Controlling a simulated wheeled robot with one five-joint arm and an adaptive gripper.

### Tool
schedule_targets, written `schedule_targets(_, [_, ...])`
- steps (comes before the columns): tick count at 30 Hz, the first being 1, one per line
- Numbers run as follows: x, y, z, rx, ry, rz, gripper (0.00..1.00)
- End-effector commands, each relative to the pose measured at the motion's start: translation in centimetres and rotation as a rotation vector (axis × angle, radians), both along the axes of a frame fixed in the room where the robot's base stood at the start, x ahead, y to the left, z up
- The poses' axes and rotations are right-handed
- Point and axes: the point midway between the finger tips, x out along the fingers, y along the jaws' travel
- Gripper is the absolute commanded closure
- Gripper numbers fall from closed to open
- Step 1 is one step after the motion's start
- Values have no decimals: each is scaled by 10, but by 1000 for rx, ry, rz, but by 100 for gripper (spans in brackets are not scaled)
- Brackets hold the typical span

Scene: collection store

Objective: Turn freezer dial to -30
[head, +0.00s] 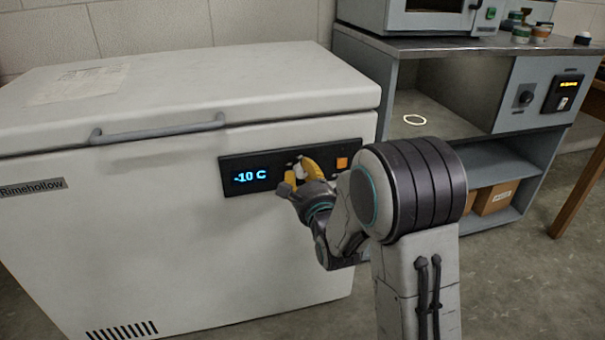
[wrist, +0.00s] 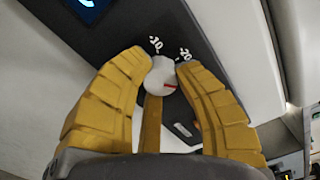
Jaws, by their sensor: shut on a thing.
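The white chest freezer (head: 170,190) stands on the left, with a black control panel (head: 228,164) on its front. The panel's display (head: 248,176) reads -10 C in blue. The freezer dial (wrist: 160,76) is a small white round knob with a red mark on its right side in the wrist view. Two white printed numbers beside it look like -10 and -20; other numbers are hidden. My gripper (head: 298,174) has its yellow fingers on both sides of the dial and is shut on it, as the wrist view (wrist: 162,72) also shows.
Floor at the right is clear.

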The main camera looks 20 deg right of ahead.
Motion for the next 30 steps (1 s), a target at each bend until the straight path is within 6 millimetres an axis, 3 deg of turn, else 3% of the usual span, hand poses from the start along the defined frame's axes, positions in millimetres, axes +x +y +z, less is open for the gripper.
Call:
schedule_targets(9, [1,2,3,123,-6,5,100])
schedule_targets(26, [1,2,4,151,-9,4,100])
schedule_targets(27, [1,2,4,150,-11,5,69])
schedule_targets(30, [1,2,4,150,-8,5,60])
